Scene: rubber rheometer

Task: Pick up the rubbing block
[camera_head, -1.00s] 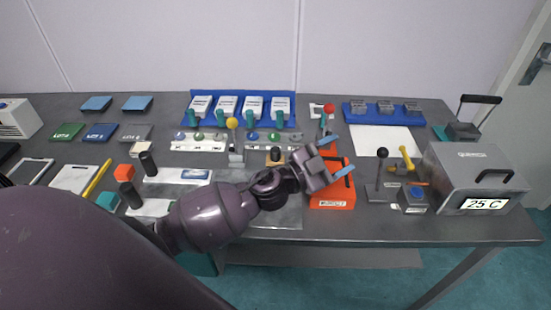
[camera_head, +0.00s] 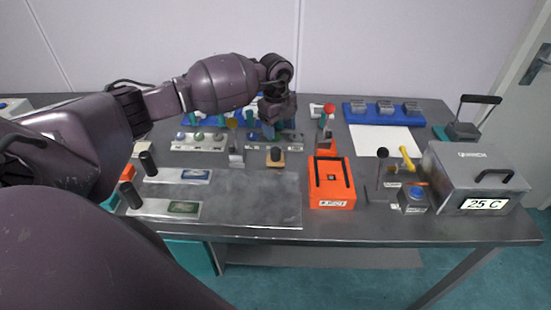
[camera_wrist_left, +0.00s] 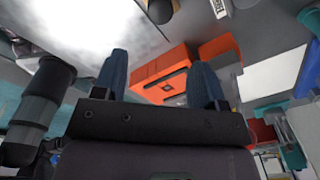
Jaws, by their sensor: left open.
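The rubbing block is most likely the small tan block with a black knob (camera_head: 275,156), standing upright at the far right edge of the grey metal plate (camera_head: 250,195). My left gripper (camera_head: 268,130) is open and hangs just beyond this block in the head view, apart from it. Its jaws look empty. In the left wrist view its two blue fingers (camera_wrist_left: 162,85) stand apart, with an orange box between them in the background. A dark and tan piece (camera_wrist_left: 160,10) at the top edge may be the block. My right gripper is not in view.
An orange box with a black handle (camera_head: 332,183) stands right of the plate. A lever with a yellow knob (camera_head: 236,152), one with a red ball (camera_head: 328,130) and one with a black ball (camera_head: 381,170) rise nearby. A grey 25 C box (camera_head: 475,180) is at the right.

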